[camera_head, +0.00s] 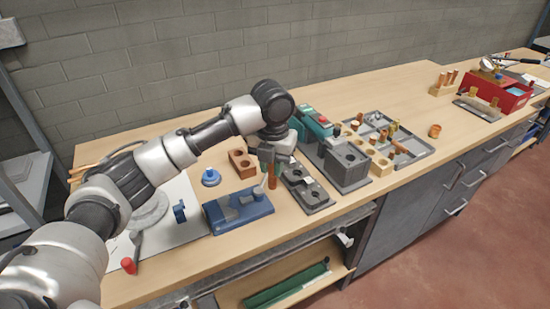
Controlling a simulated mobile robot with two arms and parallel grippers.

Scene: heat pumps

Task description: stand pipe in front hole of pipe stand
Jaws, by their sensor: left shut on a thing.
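My left gripper (269,165) is above the workbench near its middle. It is shut on a short copper-coloured pipe (272,181), which hangs roughly upright below the fingers. The pipe's upper part is hidden by the gripper. A reddish-brown block with round holes (241,168), which looks like the pipe stand, is on the bench just left of the gripper. The pipe is to the right of this block and apart from it. My right gripper is not in view.
A blue fixture (238,212) lies in front of the pipe and a grey plate with holes (306,190) to its right. The bench between tray and red toolbox (507,97) is mostly clear.

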